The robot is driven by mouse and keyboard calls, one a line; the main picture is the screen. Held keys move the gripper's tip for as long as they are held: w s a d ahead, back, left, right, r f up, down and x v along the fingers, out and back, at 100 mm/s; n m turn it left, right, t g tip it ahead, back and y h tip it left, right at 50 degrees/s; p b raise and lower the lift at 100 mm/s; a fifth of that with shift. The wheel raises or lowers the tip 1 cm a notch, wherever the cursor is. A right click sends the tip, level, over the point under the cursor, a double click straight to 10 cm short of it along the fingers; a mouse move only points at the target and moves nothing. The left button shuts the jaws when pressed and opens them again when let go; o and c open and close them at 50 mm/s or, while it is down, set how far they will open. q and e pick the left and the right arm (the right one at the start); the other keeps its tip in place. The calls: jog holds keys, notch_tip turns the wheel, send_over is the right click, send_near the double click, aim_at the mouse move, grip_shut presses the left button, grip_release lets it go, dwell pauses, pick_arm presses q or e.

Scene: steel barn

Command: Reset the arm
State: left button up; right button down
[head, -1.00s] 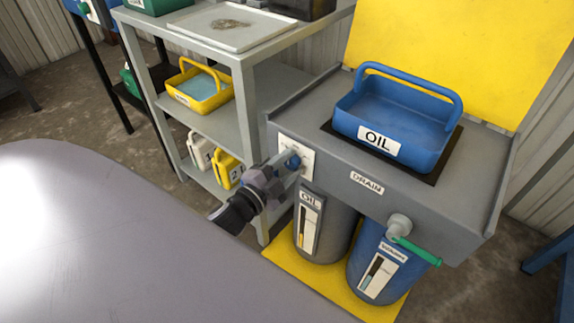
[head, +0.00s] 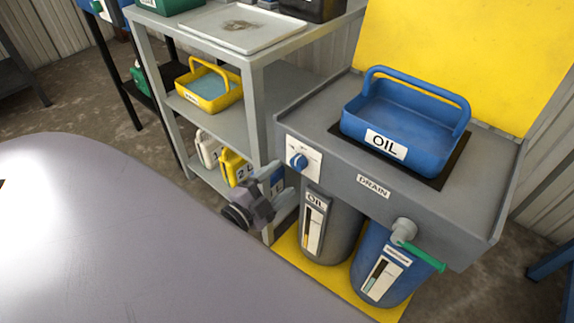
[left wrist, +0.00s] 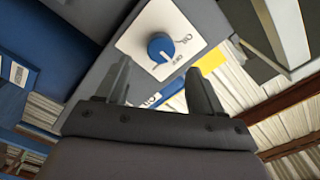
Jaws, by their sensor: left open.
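My left gripper (head: 276,180) is open and empty in the head view, just left of and below the blue knob (head: 299,161) on the drain bench's white plate. In the left wrist view both fingers (left wrist: 158,92) stand apart. The knob (left wrist: 161,47) shows beyond them with clear space between. My right gripper is not in view.
A drain bench (head: 345,178) holds a blue OIL tray (head: 405,133). Below it stand a grey oil drum (head: 333,235) and a blue drum (head: 378,282) with a green-handled valve (head: 424,257). A grey shelf (head: 225,125) holds a yellow tray (head: 215,97) and jugs.

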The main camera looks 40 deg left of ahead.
pick_arm(q)
jog(key=shift+s, duration=0.6)
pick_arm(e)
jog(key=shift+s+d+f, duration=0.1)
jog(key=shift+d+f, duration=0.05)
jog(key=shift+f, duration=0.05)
pick_arm(q)
jog(key=s+d+f+n+g+h+p, duration=0.1)
jog(key=s+d+f+n+g, duration=0.25)
jog(key=s+d+n, duration=0.2)
jog(key=s+d+f+n+g+h, duration=0.1)
jog(key=s+d+f+n+g, duration=0.1)
jog(key=s+d+n+g, duration=0.4)
notch_tip(320, 180, up, 14)
jog(key=a+m+t+y+p, duration=0.1)
jog(key=a+t+p, duration=0.1)
jog(key=p, duration=1.7)
jog(key=shift+w+r+m, duration=0.15)
jog(key=shift+r+m, duration=0.1)
jog(key=shift+m, duration=0.1)
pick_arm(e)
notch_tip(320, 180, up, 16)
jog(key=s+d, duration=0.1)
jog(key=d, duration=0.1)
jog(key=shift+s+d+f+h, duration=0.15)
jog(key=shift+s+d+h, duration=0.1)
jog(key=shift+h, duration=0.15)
